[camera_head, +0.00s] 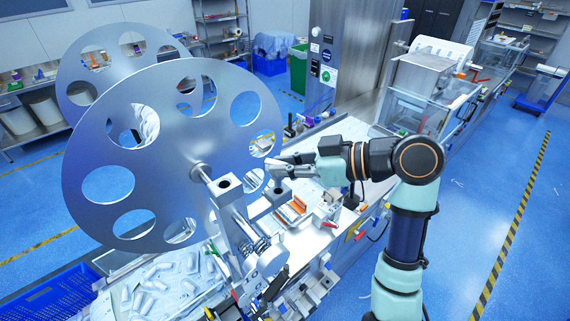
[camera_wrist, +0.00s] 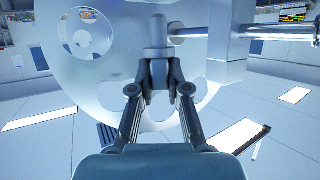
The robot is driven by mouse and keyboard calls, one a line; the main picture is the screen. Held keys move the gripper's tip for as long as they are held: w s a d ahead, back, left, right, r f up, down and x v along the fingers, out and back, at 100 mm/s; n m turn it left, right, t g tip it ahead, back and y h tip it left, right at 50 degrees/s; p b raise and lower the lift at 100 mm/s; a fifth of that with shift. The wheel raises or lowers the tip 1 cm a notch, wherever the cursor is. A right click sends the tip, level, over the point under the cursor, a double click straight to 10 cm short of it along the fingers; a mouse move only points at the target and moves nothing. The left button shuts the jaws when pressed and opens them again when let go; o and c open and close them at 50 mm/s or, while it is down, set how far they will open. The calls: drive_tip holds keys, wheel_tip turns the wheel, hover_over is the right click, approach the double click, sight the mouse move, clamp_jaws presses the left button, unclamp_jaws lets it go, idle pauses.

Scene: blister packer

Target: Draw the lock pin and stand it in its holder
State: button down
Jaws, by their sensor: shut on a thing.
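My gripper (camera_wrist: 158,82) is shut on a grey, round-topped cylindrical piece, which looks like the lock pin (camera_wrist: 155,34). The piece sticks out beyond the fingertips in the wrist view. In the head view my gripper (camera_head: 274,168) is in front of the right edge of the big reel, and the pin is too small to make out there. A small grey block with a dark hole in its top (camera_head: 280,193) stands just below my gripper; it looks like the holder. A similar block (camera_head: 229,184) sits on the post by the reel's shaft.
The large silver reel (camera_head: 150,150) with round cut-outs stands close on the left. Its horizontal shaft (camera_wrist: 202,32) runs near the pin in the wrist view. An orange-edged part (camera_head: 294,209) and small tools lie on the machine bed. Clear pieces fill a tray (camera_head: 112,309) below.

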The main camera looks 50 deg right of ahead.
drive_tip(key=shift+f+b, duration=1.25)
drive_tip(key=shift+f, duration=0.75)
drive_tip(key=c, duration=1.1)
unclamp_jaws()
drive_tip(key=shift+o, duration=0.2)
drive_tip(key=v, duration=1.2)
